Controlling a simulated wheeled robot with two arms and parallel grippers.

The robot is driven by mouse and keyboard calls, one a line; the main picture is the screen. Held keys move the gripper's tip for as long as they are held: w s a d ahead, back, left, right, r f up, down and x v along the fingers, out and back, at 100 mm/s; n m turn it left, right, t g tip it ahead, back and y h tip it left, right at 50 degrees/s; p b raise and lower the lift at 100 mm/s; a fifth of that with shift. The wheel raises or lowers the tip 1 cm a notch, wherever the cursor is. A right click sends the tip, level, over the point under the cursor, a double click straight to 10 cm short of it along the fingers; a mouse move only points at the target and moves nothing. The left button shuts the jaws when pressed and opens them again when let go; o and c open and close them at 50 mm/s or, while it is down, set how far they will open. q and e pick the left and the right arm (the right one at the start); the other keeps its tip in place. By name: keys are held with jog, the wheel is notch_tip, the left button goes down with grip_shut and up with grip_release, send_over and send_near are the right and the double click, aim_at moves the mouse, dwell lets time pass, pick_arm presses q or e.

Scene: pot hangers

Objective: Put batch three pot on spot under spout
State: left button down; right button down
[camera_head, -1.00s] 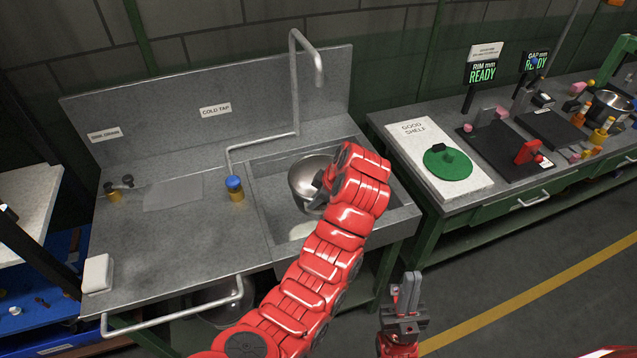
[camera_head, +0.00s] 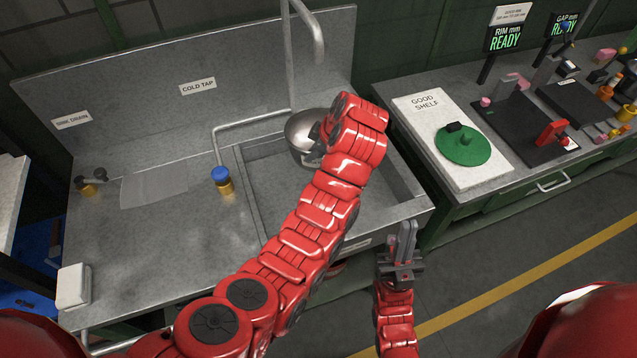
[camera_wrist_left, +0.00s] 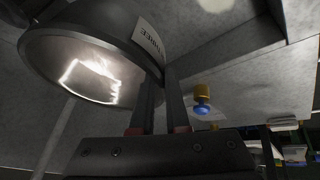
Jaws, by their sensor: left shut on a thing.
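The steel pot (camera_head: 303,132) is at the back of the sink (camera_head: 274,200), near the spout (camera_head: 318,62); I cannot tell how high it is. My left gripper (camera_head: 318,150) is at its near right side, its jaws partly hidden by my red arm. My left fingers (camera_wrist_left: 161,95) are shut on the pot's side below the label. My right gripper (camera_head: 407,240) is empty, fingers together and pointing up, in front of the sink's right corner. I cannot make out a marked spot.
A white block (camera_head: 73,286) lies at the counter's front left. At the right is a bench with a white shelf board (camera_head: 470,185) and a green disc (camera_head: 463,147). Front sink floor is clear.

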pick_arm(q)
notch_tip(320, 180, down, 3)
jog(key=shift+s+r+b, duration=0.1)
jog(key=shift+r+b, duration=0.05)
jog(key=shift+b, duration=0.85)
notch_tip(320, 180, down, 12)
jog(key=p, duration=0.5)
jog(key=shift+r, duration=0.1)
jog(key=c, duration=0.9)
grip_release()
